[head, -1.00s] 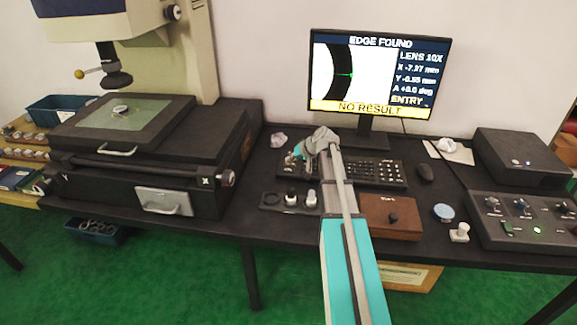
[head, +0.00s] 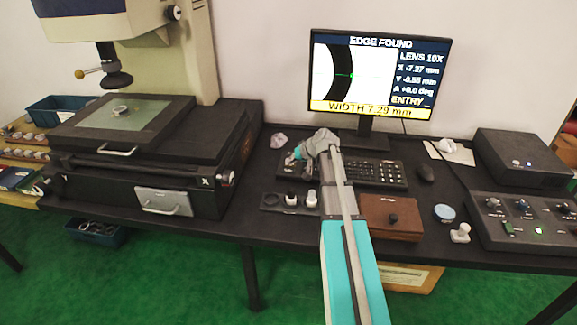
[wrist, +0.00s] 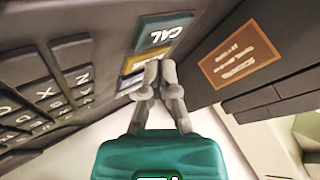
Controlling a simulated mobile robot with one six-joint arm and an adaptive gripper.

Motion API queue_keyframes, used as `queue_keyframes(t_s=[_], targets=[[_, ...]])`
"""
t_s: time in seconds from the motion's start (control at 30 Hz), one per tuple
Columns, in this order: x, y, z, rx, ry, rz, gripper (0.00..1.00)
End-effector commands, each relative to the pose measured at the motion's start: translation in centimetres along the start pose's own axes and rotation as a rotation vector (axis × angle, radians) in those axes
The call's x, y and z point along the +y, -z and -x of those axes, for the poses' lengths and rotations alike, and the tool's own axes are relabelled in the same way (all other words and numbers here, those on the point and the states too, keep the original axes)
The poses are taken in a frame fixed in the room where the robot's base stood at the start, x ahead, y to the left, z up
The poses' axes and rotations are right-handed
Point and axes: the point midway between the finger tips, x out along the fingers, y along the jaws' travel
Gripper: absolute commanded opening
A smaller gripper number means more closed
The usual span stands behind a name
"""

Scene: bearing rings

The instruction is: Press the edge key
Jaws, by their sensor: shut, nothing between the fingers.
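My gripper (wrist: 158,75) is shut and empty, its fingertips at a column of coloured keys on the keyboard (wrist: 45,95). A teal key marked CAL (wrist: 163,32) shows just beyond the tips. A yellow key (wrist: 132,66) and a paler key (wrist: 130,86) are partly hidden by the fingers, and I cannot read a full label on them. I cannot tell whether the tips touch a key. In the head view my gripper (head: 297,154) is over the left part of the keyboard (head: 372,171). The monitor (head: 380,75) reads EDGE FOUND and WIDTH 7.29 mm.
The measuring machine's stage (head: 125,125) stands at left with a ring (head: 120,110) on its glass. A small holder (head: 290,203) is in front of the keyboard.

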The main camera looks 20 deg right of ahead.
Motion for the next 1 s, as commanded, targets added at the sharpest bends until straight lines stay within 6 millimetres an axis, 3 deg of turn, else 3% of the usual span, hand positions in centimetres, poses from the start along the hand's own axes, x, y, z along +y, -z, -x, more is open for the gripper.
queue_keyframes(t_s=[1.0], targets=[[-0.7,0.7,0.9,0.000,0.000,0.000,0.00]])
